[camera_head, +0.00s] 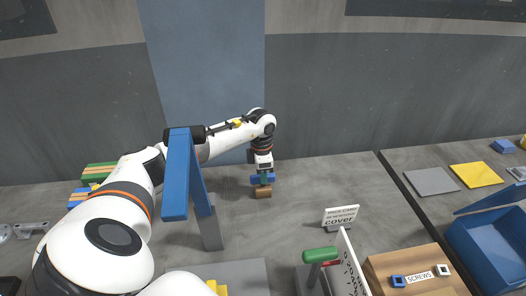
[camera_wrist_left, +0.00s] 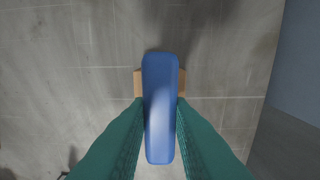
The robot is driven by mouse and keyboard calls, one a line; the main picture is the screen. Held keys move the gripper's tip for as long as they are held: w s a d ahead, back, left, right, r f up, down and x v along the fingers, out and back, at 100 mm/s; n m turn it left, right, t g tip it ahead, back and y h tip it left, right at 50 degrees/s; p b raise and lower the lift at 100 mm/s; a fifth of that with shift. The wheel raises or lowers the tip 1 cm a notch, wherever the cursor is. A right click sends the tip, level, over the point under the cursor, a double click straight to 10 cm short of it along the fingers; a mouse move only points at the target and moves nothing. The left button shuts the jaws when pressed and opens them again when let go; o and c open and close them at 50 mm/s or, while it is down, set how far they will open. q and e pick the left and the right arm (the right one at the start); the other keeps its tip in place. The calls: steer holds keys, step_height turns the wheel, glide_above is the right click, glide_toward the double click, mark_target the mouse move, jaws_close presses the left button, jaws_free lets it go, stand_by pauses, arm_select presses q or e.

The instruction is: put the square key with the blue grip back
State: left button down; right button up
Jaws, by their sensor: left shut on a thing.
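My left gripper (camera_head: 263,178) is far out at the back of the work surface, pointing down. Its teal fingers are shut on the blue grip of the key (camera_wrist_left: 160,105), which lies lengthwise between them in the left wrist view. The blue grip (camera_head: 271,178) also shows on both sides of the fingers in the head view. A small brown block (camera_head: 263,192) is just below the grip; its edges (camera_wrist_left: 139,83) show on both sides of the grip from above. The key's shaft is hidden, so I cannot tell whether it is in the block. My right gripper is not in view.
A blue post frame (camera_head: 177,175) stands near my left arm. At front right are a green-handled tool (camera_head: 320,254), a "cover" sign (camera_head: 341,217), a wooden screws box (camera_head: 415,268) and an open blue bin (camera_head: 490,240). Grey (camera_head: 431,181) and yellow (camera_head: 476,175) squares lie further right.

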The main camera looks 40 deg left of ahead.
arm_select(q)
steer(key=shift+f, duration=0.2)
steer(key=c, duration=1.2)
jaws_free()
step_height(320, 180, up, 12)
steer(key=b, duration=0.2)
steer(key=shift+s+a, duration=0.15)
